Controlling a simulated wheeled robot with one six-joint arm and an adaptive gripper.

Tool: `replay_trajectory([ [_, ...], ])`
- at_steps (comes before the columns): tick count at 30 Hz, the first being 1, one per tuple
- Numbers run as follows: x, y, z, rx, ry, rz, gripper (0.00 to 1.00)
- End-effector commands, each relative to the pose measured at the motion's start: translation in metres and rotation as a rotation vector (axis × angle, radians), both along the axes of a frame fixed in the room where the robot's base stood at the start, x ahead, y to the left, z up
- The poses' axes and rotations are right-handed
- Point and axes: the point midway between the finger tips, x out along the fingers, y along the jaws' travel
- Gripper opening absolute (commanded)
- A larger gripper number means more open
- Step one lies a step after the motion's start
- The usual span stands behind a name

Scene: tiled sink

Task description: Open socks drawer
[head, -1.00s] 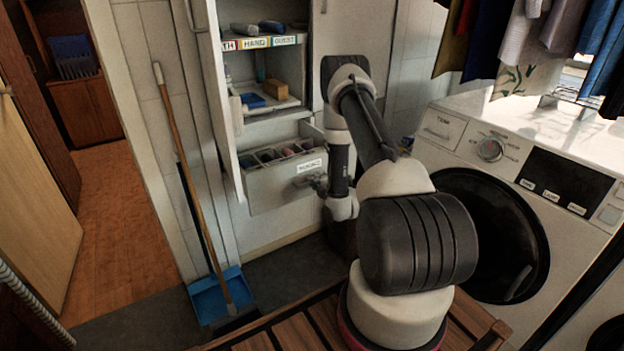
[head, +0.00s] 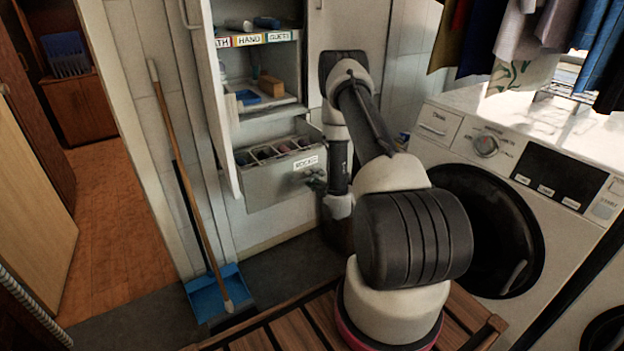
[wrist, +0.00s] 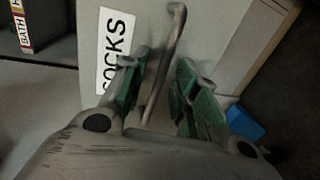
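The socks drawer (head: 272,190) is pulled out from the tall cabinet, and dark folded items show in its compartments. Its front carries a white SOCKS label, which also shows in the wrist view (wrist: 112,50). The bar handle (wrist: 167,62) runs between the two green-padded fingers of my gripper (wrist: 163,66). The fingers are apart, with gaps visible beside the handle. In the head view my gripper (head: 316,181) is at the right part of the drawer front, small and partly merged with my arm.
An open cabinet door (head: 213,100) stands left of the drawer. Shelves above hold a blue item (head: 247,97) and other things. A broom (head: 186,180) leans over a blue dustpan (head: 216,294). A washing machine (head: 465,150) stands at right. Some dark floor below the drawer is clear.

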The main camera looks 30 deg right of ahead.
Motion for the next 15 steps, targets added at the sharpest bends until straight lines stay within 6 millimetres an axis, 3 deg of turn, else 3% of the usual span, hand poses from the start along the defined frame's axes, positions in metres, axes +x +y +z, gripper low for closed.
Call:
replay_trajectory([
  [9,-0.069,-0.003,0.013,0.002,0.003,-0.004,0.3],
  [15,-0.098,-0.004,0.02,0.002,0.001,-0.002,0.3],
])
